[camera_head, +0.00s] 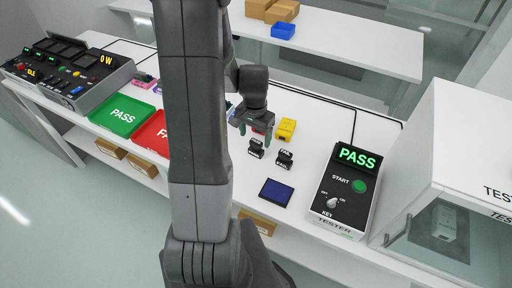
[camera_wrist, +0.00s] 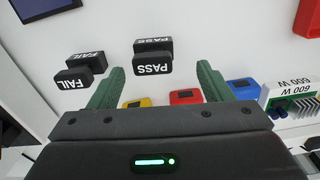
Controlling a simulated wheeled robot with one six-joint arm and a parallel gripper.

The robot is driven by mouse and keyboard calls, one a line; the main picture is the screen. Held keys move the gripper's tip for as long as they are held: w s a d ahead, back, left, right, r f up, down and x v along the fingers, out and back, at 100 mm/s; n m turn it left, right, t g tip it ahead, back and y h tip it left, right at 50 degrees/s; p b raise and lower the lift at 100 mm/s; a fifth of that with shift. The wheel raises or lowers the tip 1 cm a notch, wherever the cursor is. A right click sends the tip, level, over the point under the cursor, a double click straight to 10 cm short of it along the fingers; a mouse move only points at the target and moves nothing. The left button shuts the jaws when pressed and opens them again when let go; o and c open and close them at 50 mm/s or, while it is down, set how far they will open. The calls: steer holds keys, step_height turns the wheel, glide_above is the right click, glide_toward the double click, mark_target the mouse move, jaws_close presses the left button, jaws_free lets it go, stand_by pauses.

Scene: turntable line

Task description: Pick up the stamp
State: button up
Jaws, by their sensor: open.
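Two black stamps with white lettering stand on the white table. The PASS stamp (camera_wrist: 152,63) shows in the wrist view between my gripper's fingers in the picture and beyond their tips; in the head view it is the left stamp (camera_head: 256,148). The FAIL stamp (camera_wrist: 80,76) is left of it in the wrist view, outside the left finger; in the head view it is the right one (camera_head: 284,160). My gripper (camera_wrist: 160,69) is open with nothing between its green fingers. In the head view my gripper (camera_head: 254,124) hangs just behind the PASS stamp.
A dark blue pad (camera_head: 276,193) lies in front of the stamps, and a tester reading PASS (camera_head: 345,190) stands right. Yellow (camera_head: 286,128) and red (camera_wrist: 186,97) blocks sit close to my gripper. Green (camera_head: 122,114) and red (camera_head: 150,133) trays lie left.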

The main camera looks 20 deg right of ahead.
mark_target(256, 141)
steer(key=shift+s+f+p, duration=0.2)
steer(key=shift+s+f, duration=0.05)
steer(key=shift+f, duration=1)
steer(key=shift+s+f+p, duration=0.2)
steer(key=shift+s+f, duration=0.05)
steer(key=shift+f, duration=1)
steer(key=shift+c, duration=0.4)
steer(key=c, duration=1)
